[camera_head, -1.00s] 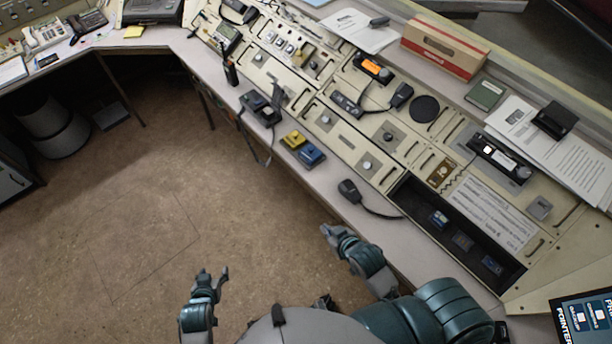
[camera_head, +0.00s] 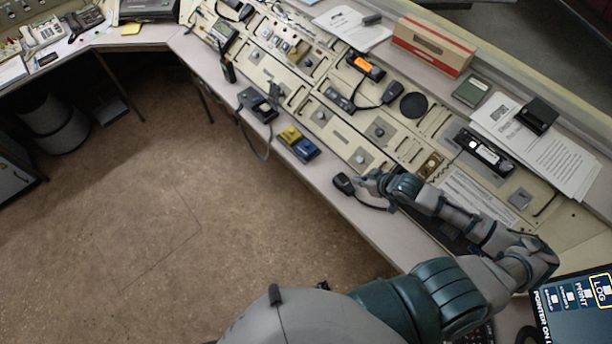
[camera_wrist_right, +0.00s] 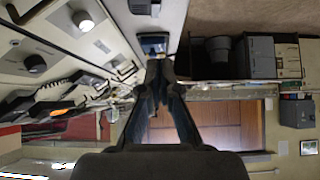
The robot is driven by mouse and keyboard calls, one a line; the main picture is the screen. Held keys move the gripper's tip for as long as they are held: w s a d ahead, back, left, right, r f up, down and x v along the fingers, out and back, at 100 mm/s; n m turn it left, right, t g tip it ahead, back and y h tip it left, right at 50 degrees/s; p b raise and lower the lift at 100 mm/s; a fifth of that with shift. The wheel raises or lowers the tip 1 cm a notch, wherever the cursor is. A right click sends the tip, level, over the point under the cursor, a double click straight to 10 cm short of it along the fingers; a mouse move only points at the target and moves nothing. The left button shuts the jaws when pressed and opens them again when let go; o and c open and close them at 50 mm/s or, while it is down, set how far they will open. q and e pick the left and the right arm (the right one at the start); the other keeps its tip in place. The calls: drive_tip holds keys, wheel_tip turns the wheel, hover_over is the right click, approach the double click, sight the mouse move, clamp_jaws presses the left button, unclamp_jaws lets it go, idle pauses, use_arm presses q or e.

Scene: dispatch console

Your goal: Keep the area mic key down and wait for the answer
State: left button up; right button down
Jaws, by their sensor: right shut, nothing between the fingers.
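I cannot make out which control is the area mic key, and I see no finger clearly pressing one. My left gripper is out of the head view.
My right forearm covers part of the dark recess. The floor (camera_head: 150,220) at left is open.

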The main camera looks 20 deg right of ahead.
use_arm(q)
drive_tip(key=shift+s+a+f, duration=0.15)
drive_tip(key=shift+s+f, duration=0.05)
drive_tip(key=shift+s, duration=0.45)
use_arm(e)
drive_tip(key=shift+w+d+r, duration=0.3)
drive_tip(key=shift+r, duration=0.05)
